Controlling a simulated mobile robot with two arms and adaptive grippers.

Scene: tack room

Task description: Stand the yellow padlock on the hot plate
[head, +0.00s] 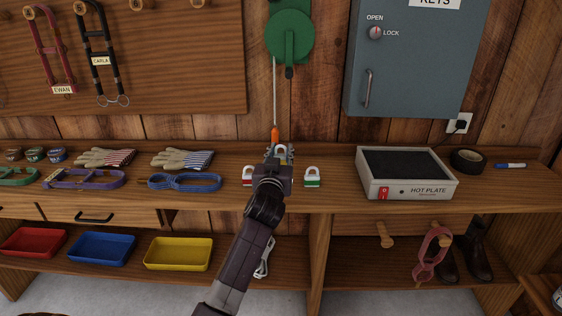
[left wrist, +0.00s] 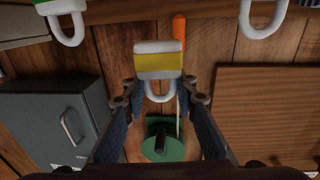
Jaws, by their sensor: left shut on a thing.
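My left gripper (head: 277,160) is above the shelf, in front of the wall, shut on the yellow padlock. Only part of the padlock (head: 281,150) shows past the gripper in the head view. In the left wrist view the padlock (left wrist: 158,64), with a yellow band and pale shackle, is at the fingertips (left wrist: 160,98), its shackle toward the palm. The white hot plate (head: 420,190) with a dark top stands on the shelf to the right, apart from the gripper; its top is bare. My right gripper is not in view.
A red padlock (head: 248,176) and a green padlock (head: 312,178) stand on the shelf either side of my arm. An orange-ended cord hangs from a green reel (head: 290,38) behind. Black tape (head: 469,160) lies right of the hot plate; a grey key cabinet (head: 415,75) hangs above.

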